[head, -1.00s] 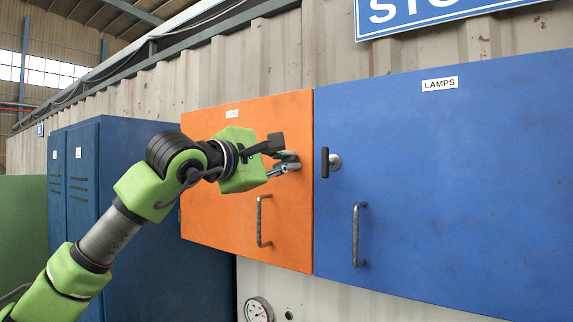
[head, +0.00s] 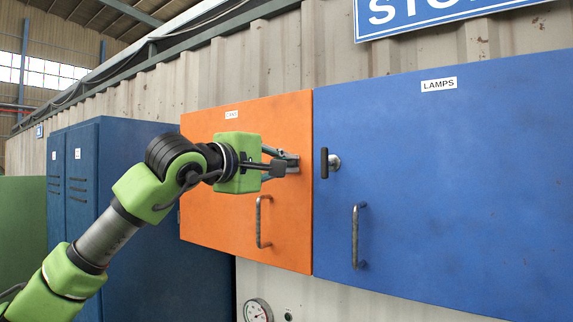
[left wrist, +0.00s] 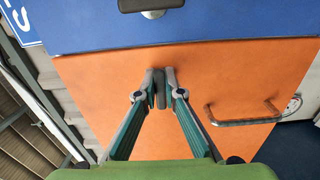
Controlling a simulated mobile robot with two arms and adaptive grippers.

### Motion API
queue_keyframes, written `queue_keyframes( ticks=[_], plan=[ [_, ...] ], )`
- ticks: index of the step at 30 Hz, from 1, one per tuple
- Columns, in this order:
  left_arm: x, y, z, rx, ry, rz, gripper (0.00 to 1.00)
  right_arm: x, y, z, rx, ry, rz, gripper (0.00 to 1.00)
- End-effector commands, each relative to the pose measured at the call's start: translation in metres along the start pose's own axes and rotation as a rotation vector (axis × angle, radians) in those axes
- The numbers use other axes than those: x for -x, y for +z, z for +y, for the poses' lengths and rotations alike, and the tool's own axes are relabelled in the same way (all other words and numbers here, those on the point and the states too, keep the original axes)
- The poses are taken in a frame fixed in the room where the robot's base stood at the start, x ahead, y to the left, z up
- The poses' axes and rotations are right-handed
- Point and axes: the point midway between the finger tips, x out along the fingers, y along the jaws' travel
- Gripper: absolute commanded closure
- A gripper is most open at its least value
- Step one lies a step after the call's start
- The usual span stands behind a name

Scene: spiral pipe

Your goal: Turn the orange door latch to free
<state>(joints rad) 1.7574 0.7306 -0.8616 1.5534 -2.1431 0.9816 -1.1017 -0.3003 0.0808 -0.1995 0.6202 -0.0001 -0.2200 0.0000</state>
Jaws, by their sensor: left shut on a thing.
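The orange door (head: 215,200) is closed on the wall cabinet, and it fills the middle of the left wrist view (left wrist: 230,75). My left gripper (head: 291,163) is at the door's upper right, shut on the orange door latch. In the left wrist view, the dark latch handle (left wrist: 160,88) sits between the fingertips. It lies roughly at right angles to the blue door's latch, so about level in the head view. In the head view the fingers mostly hide it. My right gripper is not in view.
The blue LAMPS door (head: 440,190) adjoins on the right, its dark latch (head: 324,162) upright close to my fingertips. The orange door's pull handle (head: 262,221) is just below my gripper. Blue lockers (head: 130,200) stand at the left behind my arm.

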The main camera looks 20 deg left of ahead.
Motion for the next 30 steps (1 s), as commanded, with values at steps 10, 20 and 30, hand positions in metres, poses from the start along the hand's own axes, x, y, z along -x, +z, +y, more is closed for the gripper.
queue_keyframes(
  ticks=[10,20,30],
  plan=[
    [0.000,0.000,-0.001,-0.002,-0.002,0.000,0.74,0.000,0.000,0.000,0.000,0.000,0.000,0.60],
    [0.005,0.000,0.000,-0.001,0.000,0.000,0.74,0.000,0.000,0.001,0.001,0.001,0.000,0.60],
    [0.069,-0.001,0.000,-0.003,0.001,0.002,0.74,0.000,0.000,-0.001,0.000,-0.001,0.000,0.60]
  ],
)
